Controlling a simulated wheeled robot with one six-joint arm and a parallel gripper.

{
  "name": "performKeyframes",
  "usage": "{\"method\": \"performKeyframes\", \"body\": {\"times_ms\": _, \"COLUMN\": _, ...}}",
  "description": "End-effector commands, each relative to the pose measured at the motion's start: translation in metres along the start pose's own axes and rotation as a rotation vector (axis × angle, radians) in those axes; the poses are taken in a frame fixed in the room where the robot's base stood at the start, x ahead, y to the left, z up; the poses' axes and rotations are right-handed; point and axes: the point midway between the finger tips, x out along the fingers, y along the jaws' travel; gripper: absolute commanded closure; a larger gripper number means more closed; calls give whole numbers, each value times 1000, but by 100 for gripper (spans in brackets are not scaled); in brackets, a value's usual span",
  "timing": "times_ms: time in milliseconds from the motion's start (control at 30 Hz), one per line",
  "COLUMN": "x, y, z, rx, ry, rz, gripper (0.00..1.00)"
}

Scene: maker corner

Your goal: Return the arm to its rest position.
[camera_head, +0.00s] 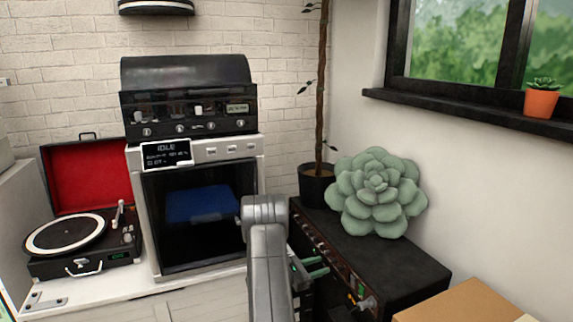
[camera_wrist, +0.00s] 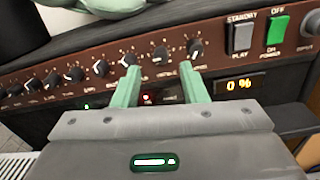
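My gripper (camera_head: 312,268) is in front of the knob panel of a black amplifier (camera_head: 385,262), with my grey arm reaching in from the bottom. In the wrist view my gripper (camera_wrist: 160,70) has two pale green fingers standing well apart, with nothing held between them. Their tips point at the amplifier's brown panel (camera_wrist: 60,72), close to a row of knobs. One knob (camera_wrist: 161,56) shows between the tips. Whether a fingertip touches the panel cannot be told.
The panel carries a grey standby switch (camera_wrist: 241,35), a green power switch (camera_wrist: 277,29) and a display (camera_wrist: 239,84) reading 0 %. A succulent-shaped cushion (camera_head: 375,190) sits on the amplifier. A 3D printer (camera_head: 160,222) and a record player (camera_head: 85,250) stand left; a cardboard box (camera_head: 460,303) is right.

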Motion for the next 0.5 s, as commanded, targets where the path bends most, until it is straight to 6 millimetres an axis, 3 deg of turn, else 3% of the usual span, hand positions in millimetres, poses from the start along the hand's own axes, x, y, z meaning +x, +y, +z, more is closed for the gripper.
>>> {"method": "performKeyframes", "body": {"times_ms": 200, "x": -32, "y": 0, "z": 1, "rx": -3, "ry": 0, "rz": 0, "gripper": 61}}
{"method": "performKeyframes", "body": {"times_ms": 500, "x": -43, "y": -1, "z": 0, "rx": -3, "ry": 0, "rz": -2, "gripper": 61}}
